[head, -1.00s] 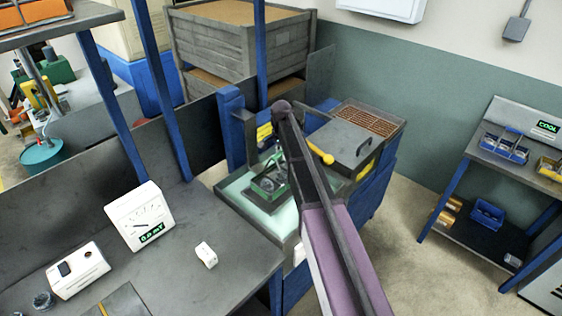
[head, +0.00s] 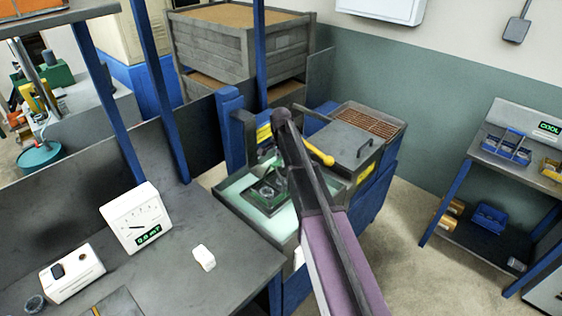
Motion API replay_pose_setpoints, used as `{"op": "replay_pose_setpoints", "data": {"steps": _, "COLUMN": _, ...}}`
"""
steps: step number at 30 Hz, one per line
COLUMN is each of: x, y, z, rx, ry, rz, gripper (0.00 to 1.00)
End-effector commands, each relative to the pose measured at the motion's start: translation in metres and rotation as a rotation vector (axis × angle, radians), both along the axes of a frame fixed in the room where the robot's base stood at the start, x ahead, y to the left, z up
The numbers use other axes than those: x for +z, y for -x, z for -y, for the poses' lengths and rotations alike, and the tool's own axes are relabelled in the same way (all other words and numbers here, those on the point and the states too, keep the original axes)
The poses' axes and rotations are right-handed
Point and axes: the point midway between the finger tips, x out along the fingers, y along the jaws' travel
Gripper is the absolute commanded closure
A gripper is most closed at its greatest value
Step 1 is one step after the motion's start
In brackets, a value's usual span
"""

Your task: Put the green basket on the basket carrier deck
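The green basket (head: 254,198) shows as a green-edged shape within a dark square on the pale basin top of the blue-framed bench. I cannot tell the basket's full outline, and I cannot clearly make out a separate carrier deck there. My gripper (head: 277,182) is at the end of my dark and purple arm, pointing down over the basket. It is small and partly hidden by my arm. Its fingers are too unclear to show whether they are open, or whether they touch the basket.
A grey lidded box with a yellow-ended handle (head: 322,157) stands close right of my arm. Blue posts (head: 160,90) and a grey bench (head: 190,285) with a meter (head: 136,219) are at left. A shelf with blue baskets (head: 506,148) stands at right.

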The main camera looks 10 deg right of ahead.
Motion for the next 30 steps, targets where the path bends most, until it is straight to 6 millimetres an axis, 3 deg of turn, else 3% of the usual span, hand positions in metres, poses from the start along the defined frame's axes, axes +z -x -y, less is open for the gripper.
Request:
{"op": "replay_pose_setpoints", "data": {"steps": 1, "x": 0.0, "y": 0.0, "z": 0.0, "rx": 0.0, "ry": 0.0, "rz": 0.0, "gripper": 0.58}}
{"op": "replay_pose_setpoints", "data": {"steps": 3, "x": 0.0, "y": 0.0, "z": 0.0, "rx": 0.0, "ry": 0.0, "rz": 0.0, "gripper": 0.42}}
{"op": "replay_pose_setpoints", "data": {"steps": 19, "x": 0.004, "y": 0.0, "z": 0.0, "rx": 0.0, "ry": 0.0, "rz": 0.0, "gripper": 0.42}}
{"op": "replay_pose_setpoints", "data": {"steps": 30, "x": 0.027, "y": 0.0, "z": -0.001, "rx": 0.001, "ry": 0.0, "rz": 0.0, "gripper": 0.42}}
